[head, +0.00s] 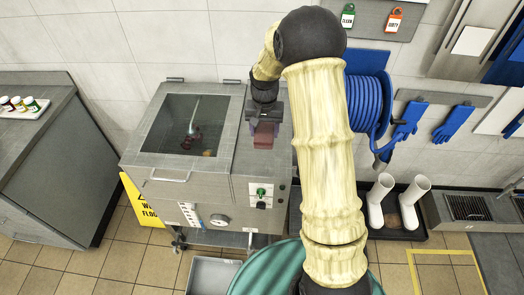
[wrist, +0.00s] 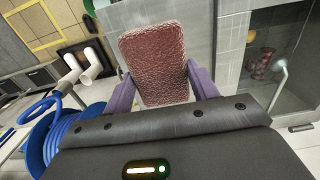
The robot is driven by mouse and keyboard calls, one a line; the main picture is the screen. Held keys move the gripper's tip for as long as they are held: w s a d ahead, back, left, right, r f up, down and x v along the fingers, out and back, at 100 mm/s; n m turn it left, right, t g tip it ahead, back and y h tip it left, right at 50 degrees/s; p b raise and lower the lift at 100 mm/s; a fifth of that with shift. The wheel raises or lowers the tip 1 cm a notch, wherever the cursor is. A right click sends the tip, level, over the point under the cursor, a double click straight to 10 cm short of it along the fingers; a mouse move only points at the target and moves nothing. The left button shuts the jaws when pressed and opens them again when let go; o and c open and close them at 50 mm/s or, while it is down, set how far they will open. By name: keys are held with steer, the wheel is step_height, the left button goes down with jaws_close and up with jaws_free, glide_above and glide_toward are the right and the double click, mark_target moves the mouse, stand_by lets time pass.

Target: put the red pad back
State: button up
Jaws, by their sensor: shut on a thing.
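The red pad (wrist: 156,62) is a rough, dark red block held between the two purple fingers of my gripper (wrist: 160,90). In the head view the pad (head: 265,135) hangs below my gripper (head: 267,122), over the right part of the steel mixer's top (head: 245,160), beside the glass window. Whether the pad touches that top I cannot tell. No empty holder for the pad can be made out; my arm hides part of the scene to the right.
The mixer's window (head: 185,120) shows a stirrer inside. A blue hose reel (head: 368,105), blue gloves (head: 408,120) and white boots (head: 378,200) are on the right. A yellow wet-floor sign (head: 140,205) stands left of the mixer. A side counter (head: 30,90) is at the far left.

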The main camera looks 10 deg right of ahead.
steer(key=shift+s, duration=0.1)
step_height(320, 180, down, 6)
steer(key=shift+r+p, duration=0.1)
steer(key=shift+p, duration=0.8)
steer(key=shift+f+p, duration=0.7)
steer(key=shift+f, duration=1.35)
steer(key=shift+f, duration=0.15)
steer(key=o, duration=0.9)
steer(key=shift+o, duration=0.2)
